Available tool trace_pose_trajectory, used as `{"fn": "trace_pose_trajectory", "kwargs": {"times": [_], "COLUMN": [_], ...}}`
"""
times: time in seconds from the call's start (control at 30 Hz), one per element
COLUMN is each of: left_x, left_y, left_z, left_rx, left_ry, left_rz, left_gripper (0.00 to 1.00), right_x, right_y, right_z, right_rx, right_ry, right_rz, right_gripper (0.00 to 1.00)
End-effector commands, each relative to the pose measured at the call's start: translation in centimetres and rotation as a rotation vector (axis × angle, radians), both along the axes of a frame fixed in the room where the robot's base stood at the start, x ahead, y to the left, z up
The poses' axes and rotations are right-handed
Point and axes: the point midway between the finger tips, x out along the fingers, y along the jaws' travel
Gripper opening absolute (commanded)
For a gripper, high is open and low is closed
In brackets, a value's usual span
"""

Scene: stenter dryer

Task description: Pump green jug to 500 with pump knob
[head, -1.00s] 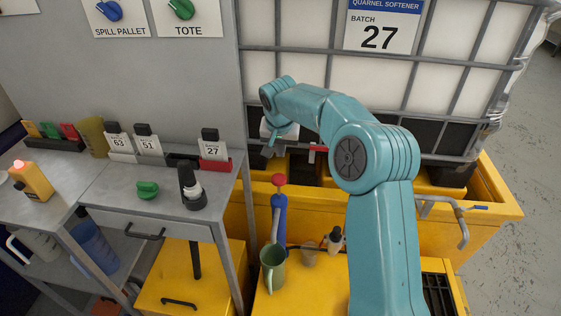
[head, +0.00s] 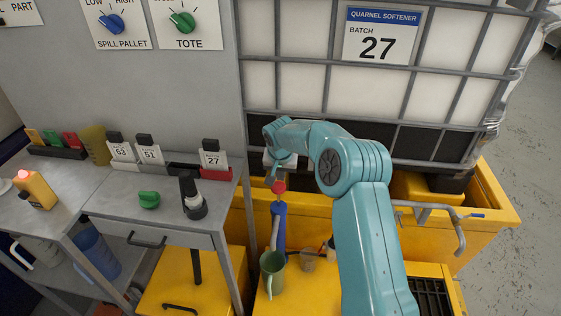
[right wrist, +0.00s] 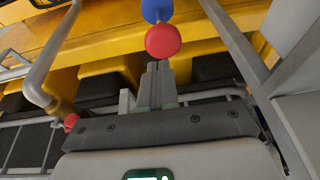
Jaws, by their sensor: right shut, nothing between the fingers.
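The red pump knob (head: 279,187) tops the blue hand pump (head: 279,228) in the head view. The green jug (head: 271,277) stands upright at the foot of the pump on the yellow surface; its fill level and markings cannot be read. My right gripper (head: 280,170) is just above the knob, partly hidden by its own wrist. In the right wrist view its fingers (right wrist: 157,68) are shut and empty. The red knob (right wrist: 163,41) appears right beyond the fingertips, with the blue pump (right wrist: 157,10) behind it; I cannot tell whether they touch. My left gripper is not in view.
A clear cup (head: 308,260) and a small bottle (head: 330,249) stand right of the jug. The white caged tote (head: 390,80) rises behind the yellow spill pallet (head: 480,222). A grey bench (head: 110,205) with a green knob-like object (head: 149,200) is at left.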

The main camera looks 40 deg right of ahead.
Motion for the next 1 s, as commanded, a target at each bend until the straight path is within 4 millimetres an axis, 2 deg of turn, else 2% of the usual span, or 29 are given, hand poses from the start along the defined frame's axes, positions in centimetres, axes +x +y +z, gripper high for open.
{"fn": "trace_pose_trajectory", "kwargs": {"times": [0.1, 0.3, 0.67, 0.83, 1.0], "left_x": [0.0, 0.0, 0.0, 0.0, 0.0], "left_y": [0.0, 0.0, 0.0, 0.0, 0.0], "left_z": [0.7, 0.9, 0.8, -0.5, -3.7], "left_rx": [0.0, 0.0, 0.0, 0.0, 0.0], "left_ry": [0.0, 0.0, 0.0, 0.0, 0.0], "left_rz": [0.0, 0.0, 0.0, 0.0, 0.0], "left_gripper": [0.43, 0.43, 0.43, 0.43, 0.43], "right_x": [0.2, 0.3, 0.4, 0.3, 0.3], "right_y": [0.1, 0.1, 0.1, 0.1, 0.2], "right_z": [-1.6, -3.1, -3.3, -4.6, -7.7], "right_rx": [0.002, 0.001, 0.001, 0.001, 0.001], "right_ry": [0.002, 0.0, 0.0, 0.0, 0.001], "right_rz": [0.001, 0.0, 0.0, 0.0, 0.001], "right_gripper": [0.0, 0.0, 0.0, 0.0, 0.0]}}
